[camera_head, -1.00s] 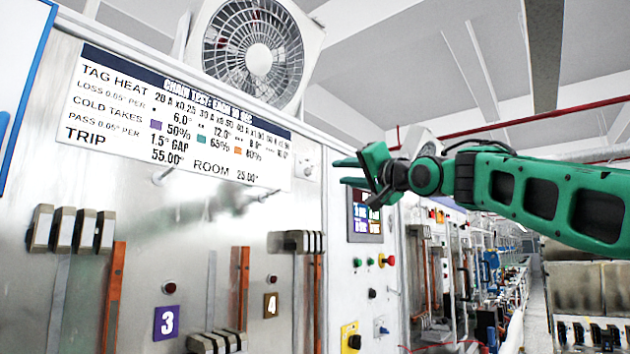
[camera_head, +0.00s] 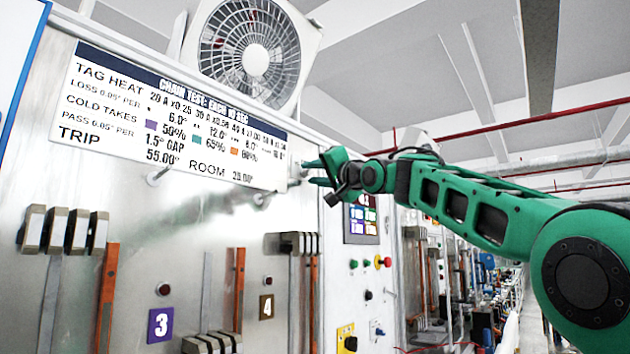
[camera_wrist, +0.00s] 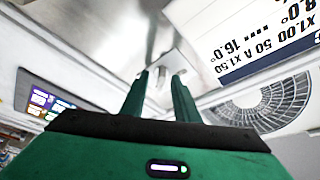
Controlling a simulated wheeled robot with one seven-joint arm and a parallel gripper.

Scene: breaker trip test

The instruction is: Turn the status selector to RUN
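No label reading status selector or RUN is legible. A small pale knob on a plate (camera_head: 296,169) sits at the top right of the metal panel, beside the sign. In the wrist view a pale grey fitting on a plate (camera_wrist: 172,62) shows just beyond and between my fingertips; it looks like the same knob. My gripper (camera_head: 313,173) is just right of it, fingers pointing left towards the panel. The fingers are apart and look empty, also in the wrist view (camera_wrist: 161,82). Whether they touch the knob I cannot tell.
A sign (camera_head: 170,115) and a fan (camera_head: 250,55) are left and above. A lit display (camera_head: 361,222), push buttons, a red button (camera_head: 384,262), a yellow-plated black switch (camera_head: 347,338) and a small blue switch (camera_head: 377,328) are below. Pegs (camera_head: 158,176) stick out under the sign.

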